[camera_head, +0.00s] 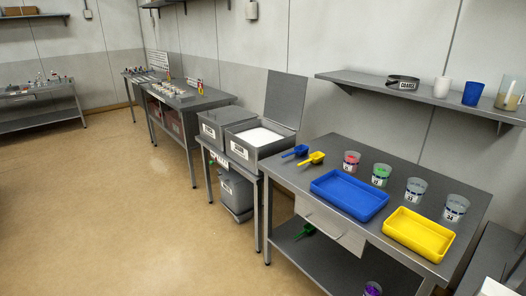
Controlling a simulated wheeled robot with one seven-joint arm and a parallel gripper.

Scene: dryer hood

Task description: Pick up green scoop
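A small green scoop (305,231) lies on the lower shelf (330,262) of the grey table at the right. My gripper is not in view.
On the tabletop (400,172) are a blue scoop (295,151), a yellow scoop (312,158), a blue tray (349,194), a yellow tray (419,234) and several labelled cups. A purple item (372,289) shows at the bottom edge. Open floor (130,220) lies left.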

